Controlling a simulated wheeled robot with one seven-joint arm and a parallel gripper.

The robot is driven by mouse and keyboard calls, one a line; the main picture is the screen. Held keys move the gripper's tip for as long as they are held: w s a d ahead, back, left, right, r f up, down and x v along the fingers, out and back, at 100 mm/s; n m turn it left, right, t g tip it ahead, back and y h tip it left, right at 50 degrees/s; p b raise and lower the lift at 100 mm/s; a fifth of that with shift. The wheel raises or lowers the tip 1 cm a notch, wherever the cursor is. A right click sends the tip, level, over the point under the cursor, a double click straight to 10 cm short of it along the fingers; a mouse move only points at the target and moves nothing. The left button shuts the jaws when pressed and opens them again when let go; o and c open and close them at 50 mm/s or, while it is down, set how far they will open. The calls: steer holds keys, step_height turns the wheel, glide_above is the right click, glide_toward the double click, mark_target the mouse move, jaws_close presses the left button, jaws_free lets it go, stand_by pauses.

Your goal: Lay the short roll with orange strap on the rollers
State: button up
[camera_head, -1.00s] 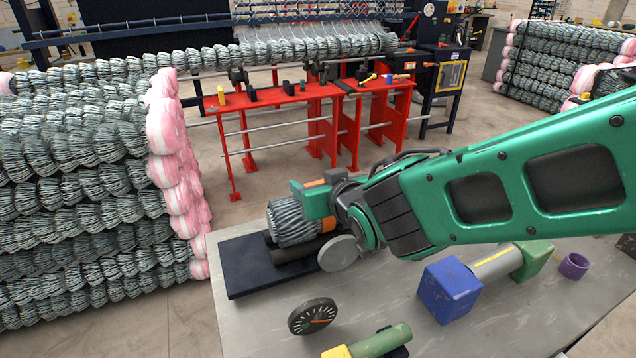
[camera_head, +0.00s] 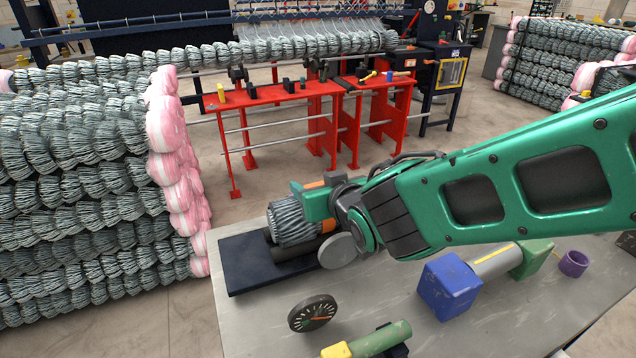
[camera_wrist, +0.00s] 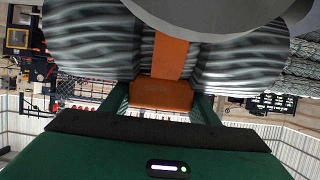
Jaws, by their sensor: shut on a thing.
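The short roll with orange strap (camera_head: 290,221) is a grey wire-mesh roll at the left end of the table. My gripper (camera_head: 318,212) is shut on it, with the green fingers at the roll's right side. In the wrist view the roll (camera_wrist: 85,45) fills the upper part, with its orange strap (camera_wrist: 168,60) between the green fingers. The rollers (camera_head: 284,249) are dark cylinders on a dark base plate (camera_head: 240,268). The roll is right over them. I cannot tell whether it touches them. A grey disc by my gripper hides the rollers' right end.
A round dial (camera_head: 312,314) and a green cylinder tool (camera_head: 380,340) lie in front on the grey table (camera_head: 260,325). Stacked mesh rolls (camera_head: 80,190) rise at the left.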

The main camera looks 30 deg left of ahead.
steer(key=o, duration=1.6)
steer(key=shift+o, duration=0.2)
steer(key=shift+f, duration=0.1)
steer(key=shift+s+d, duration=0.1)
steer(key=v, duration=1)
steer(key=shift+d+r, duration=0.2)
steer(key=shift+r, duration=0.05)
